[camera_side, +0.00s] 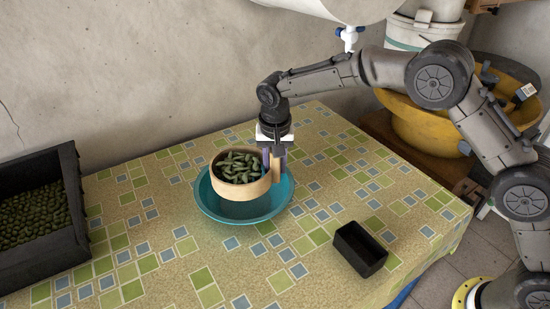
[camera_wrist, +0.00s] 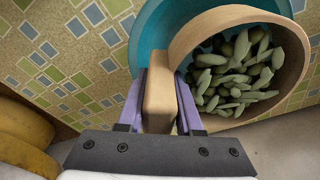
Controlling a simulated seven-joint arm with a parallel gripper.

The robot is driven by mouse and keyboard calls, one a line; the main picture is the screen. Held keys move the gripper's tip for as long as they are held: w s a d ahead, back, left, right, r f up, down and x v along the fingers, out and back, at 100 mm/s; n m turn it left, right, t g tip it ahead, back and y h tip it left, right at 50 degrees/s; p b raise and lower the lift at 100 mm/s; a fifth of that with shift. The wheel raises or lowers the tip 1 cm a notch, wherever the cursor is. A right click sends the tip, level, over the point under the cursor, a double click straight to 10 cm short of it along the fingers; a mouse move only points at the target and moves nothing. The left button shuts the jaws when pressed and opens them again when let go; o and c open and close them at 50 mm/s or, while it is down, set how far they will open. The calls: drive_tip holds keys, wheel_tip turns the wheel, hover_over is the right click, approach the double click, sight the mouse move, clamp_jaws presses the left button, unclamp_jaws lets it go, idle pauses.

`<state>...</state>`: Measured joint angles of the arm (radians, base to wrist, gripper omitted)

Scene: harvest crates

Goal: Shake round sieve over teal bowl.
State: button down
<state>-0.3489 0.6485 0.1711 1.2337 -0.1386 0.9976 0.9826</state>
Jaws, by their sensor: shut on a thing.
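The round sieve (camera_side: 241,191) is a light wooden ring filled with green pods. It is held level above the teal bowl (camera_side: 247,215), inside the bowl's outline in the side view. My gripper (camera_side: 272,160) is shut on the sieve's wooden handle block at its right side. In the wrist view the purple fingers of my gripper (camera_wrist: 161,100) press on both sides of the block, and the sieve (camera_wrist: 214,22) shows at the upper right. The teal bowl (camera_wrist: 150,33) shows partly behind the sieve. The sieve's underside and most of the bowl's inside are hidden.
A dark crate (camera_side: 75,200) of small green produce stands at the left. A small empty black box (camera_side: 360,250) sits at the front right of the patterned tablecloth (camera_side: 160,240). A yellow tub (camera_side: 415,130) stands behind the table at right. The cloth around the bowl is clear.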

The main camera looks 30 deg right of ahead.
drive_tip(key=shift+w+d, duration=0.5)
drive_tip(key=shift+w, duration=0.25)
drive_tip(key=shift+w+d, duration=0.5)
drive_tip(key=shift+w, duration=0.25)
drive_tip(key=d+r+m, duration=0.2)
drive_tip(key=d, duration=0.7)
drive_tip(key=s+d+f+n, duration=0.2)
drive_tip(key=s+d+n, duration=0.2)
drive_tip(key=s+d, duration=0.2)
drive_tip(key=s+d+f+n+y, duration=0.1)
drive_tip(key=s+d+f+n, duration=0.1)
drive_tip(key=s+d+n, duration=0.2)
drive_tip(key=s+d, duration=0.2)
drive_tip(key=s, duration=0.1)
drive_tip(key=shift+d+f, duration=0.35)
drive_tip(key=shift+f, duration=0.05)
